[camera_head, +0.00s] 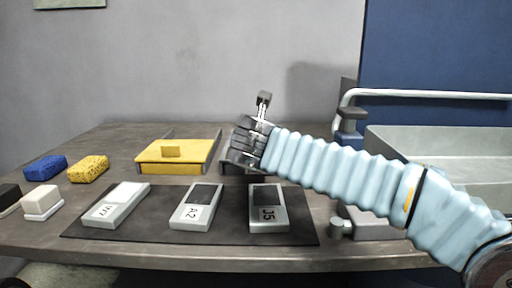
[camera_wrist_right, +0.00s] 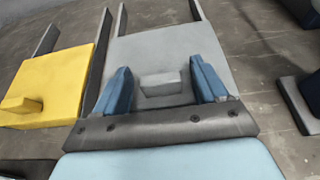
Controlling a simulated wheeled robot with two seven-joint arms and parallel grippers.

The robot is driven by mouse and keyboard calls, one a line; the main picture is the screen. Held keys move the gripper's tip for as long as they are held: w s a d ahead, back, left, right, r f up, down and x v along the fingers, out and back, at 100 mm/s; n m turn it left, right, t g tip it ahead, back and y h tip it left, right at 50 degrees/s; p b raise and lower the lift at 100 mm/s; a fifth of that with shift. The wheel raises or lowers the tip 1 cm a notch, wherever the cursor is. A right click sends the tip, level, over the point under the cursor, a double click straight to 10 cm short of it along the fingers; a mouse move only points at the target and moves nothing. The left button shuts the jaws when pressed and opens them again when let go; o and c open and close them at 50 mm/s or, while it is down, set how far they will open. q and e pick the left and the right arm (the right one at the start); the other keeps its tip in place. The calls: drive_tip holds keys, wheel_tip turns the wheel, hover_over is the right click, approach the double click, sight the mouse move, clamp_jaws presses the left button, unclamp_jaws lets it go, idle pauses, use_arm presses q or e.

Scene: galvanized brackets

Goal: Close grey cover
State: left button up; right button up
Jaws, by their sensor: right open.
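The grey cover (camera_wrist_right: 150,50) is a flat plate with a small grey block handle (camera_wrist_right: 162,85), seen in the right wrist view between two dark side rails. In the head view the cover is mostly hidden behind my right gripper. My right gripper (camera_head: 248,145) is over the cover at the back of the table. In the right wrist view its two blue fingers (camera_wrist_right: 164,84) are open, one on each side of the handle, with gaps between. Whether they reach down to handle height is hard to tell. My left gripper is not in view.
A yellow cover (camera_head: 185,162) with its own handle sits left of the grey one. Several labelled boxes lie on a dark mat (camera_head: 150,232) in front. Blue (camera_head: 45,168) and yellow (camera_head: 88,169) sponges lie at left. A grey basin (camera_head: 440,148) and rail stand at right.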

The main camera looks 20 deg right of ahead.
drive_tip(key=v, duration=1.4)
drive_tip(key=shift+f, duration=0.15)
